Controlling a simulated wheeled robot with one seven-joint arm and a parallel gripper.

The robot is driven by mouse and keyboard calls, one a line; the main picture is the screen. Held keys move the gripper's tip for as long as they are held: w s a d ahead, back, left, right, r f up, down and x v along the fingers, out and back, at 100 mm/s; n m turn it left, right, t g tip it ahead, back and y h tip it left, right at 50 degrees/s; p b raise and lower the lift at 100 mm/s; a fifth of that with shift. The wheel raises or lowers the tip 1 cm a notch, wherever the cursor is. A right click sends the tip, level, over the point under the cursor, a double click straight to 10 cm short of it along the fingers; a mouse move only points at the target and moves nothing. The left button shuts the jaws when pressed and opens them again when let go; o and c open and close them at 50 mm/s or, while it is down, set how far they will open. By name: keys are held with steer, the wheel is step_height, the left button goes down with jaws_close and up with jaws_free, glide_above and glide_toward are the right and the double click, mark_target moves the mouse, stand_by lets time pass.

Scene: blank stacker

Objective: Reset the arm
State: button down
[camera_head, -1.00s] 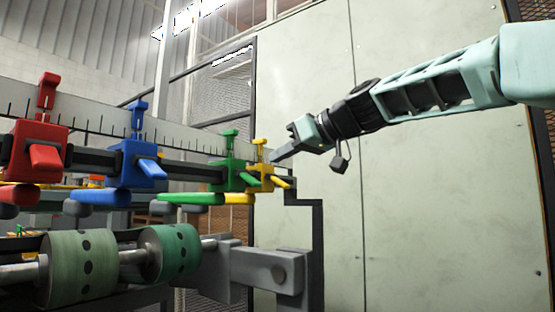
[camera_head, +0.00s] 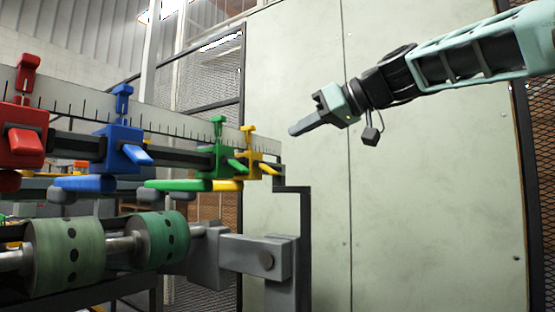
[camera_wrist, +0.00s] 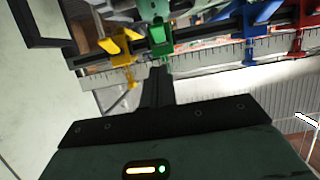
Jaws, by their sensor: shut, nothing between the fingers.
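My gripper (camera_head: 308,124) is in the head view, at the end of my arm reaching in from the upper right. Its fingers are shut with nothing between them, and they point left and slightly down. It is in the air to the right of the yellow clamp (camera_head: 252,160) on the ruled rail, with a clear gap between. In the wrist view my gripper's dark fingers (camera_wrist: 157,85) show at the middle, pointing toward the rail, with the green clamp (camera_wrist: 160,38) and yellow clamp beyond them.
A ruled rail (camera_head: 180,125) carries red (camera_head: 24,135), blue (camera_head: 122,148), green and yellow clamps at the left. Green rollers (camera_head: 68,255) and a grey bracket (camera_head: 255,258) lie below. Pale panels (camera_head: 430,210) stand behind my arm. The space right of the rail is clear.

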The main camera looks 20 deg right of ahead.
steer(key=s+a+f+g+h, duration=0.15)
steer(key=a+f, duration=0.25)
steer(key=f, duration=0.4)
steer(key=s+a+f+m+g, duration=0.1)
steer(key=s+a+f+g, duration=0.2)
steer(key=f, duration=0.5)
steer(key=s+a+f+g, duration=0.1)
steer(key=a+f+g, duration=0.1)
steer(key=a+f, duration=0.45)
steer(key=s+d+f+n+g+h, duration=0.1)
steer(key=s+f+g+h, duration=0.15)
steer(key=s+f, duration=0.95)
steer(key=s+d+f+g+h, duration=0.1)
steer(key=s+f+g+h, duration=0.15)
steer(key=s+f, duration=0.9)
step_height(320, 180, up, 24)
steer(key=w+h+p, duration=0.1)
steer(key=p, duration=2.6)
steer(key=shift+w+r, duration=0.25)
steer(key=shift+w, duration=0.15)
